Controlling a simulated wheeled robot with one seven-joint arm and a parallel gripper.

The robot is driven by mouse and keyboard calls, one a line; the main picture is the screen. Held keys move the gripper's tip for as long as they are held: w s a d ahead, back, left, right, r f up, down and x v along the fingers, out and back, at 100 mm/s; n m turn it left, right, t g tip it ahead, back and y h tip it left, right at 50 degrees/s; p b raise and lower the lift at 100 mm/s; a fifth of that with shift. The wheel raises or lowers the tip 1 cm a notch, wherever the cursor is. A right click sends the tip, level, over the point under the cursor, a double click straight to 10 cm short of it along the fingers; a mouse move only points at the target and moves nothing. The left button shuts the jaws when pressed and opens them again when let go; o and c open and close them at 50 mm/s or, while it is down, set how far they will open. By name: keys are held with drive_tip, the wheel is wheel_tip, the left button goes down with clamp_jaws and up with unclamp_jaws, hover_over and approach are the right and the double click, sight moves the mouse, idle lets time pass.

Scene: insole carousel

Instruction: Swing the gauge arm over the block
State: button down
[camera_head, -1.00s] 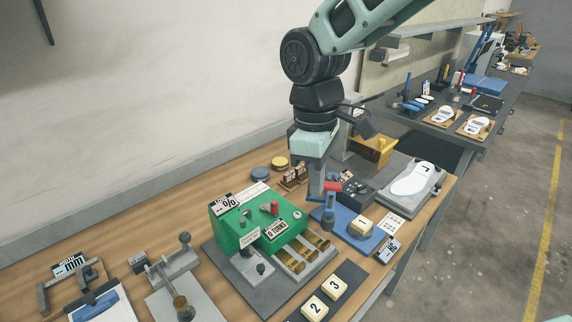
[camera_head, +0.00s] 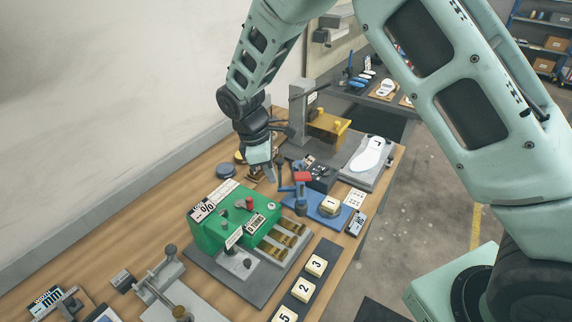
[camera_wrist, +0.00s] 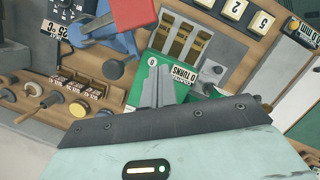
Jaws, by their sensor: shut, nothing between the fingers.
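The blue gauge stand has a blue base (camera_head: 325,222) with a numbered cream block "1" (camera_head: 330,205) on it. A small blue upright carries a red piece (camera_head: 302,177), which I take for the gauge arm; it stands to the left of the block, not over it. In the wrist view the red piece (camera_wrist: 88,24) and blue body show at the top, cut by the frame. My gripper (camera_head: 270,178) is shut and empty, pointing down, left of the red piece and apart from it. Its closed fingers (camera_wrist: 159,78) appear over the green box in the wrist view.
A green box (camera_head: 207,233) with a red lever and brass slots stands close in front of my gripper. A dark strip holds blocks "2" (camera_head: 307,285) and "3" (camera_head: 316,265). A grey plate with a white insole (camera_head: 369,153) and a yellow bin (camera_head: 328,127) are behind.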

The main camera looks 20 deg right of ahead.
sight(297, 178)
drive_tip(key=shift+s+d+p, duration=0.2)
drive_tip(key=shift+d+p, duration=0.1)
drive_tip(key=shift+d, duration=0.35)
drive_tip(key=shift+s+d+p, duration=0.25)
drive_tip(key=shift+d+p, duration=0.1)
drive_tip(key=shift+d, duration=0.25)
drive_tip(key=shift+s+d+p, duration=0.2)
drive_tip(key=shift+d+p, duration=0.1)
drive_tip(key=shift+d, duration=0.35)
drive_tip(key=shift+s+d+n+t+b, duration=0.3)
drive_tip(key=shift+s+d+n, duration=0.3)
drive_tip(key=shift+d+n, duration=0.3)
drive_tip(key=d+n+t+p, duration=0.1)
drive_tip(key=d+n+t, duration=0.1)
drive_tip(key=d+n, duration=0.7)
drive_tip(key=shift+s+d+n, duration=0.3)
drive_tip(key=shift+s+d, duration=0.05)
drive_tip(key=shift+d, duration=0.7)
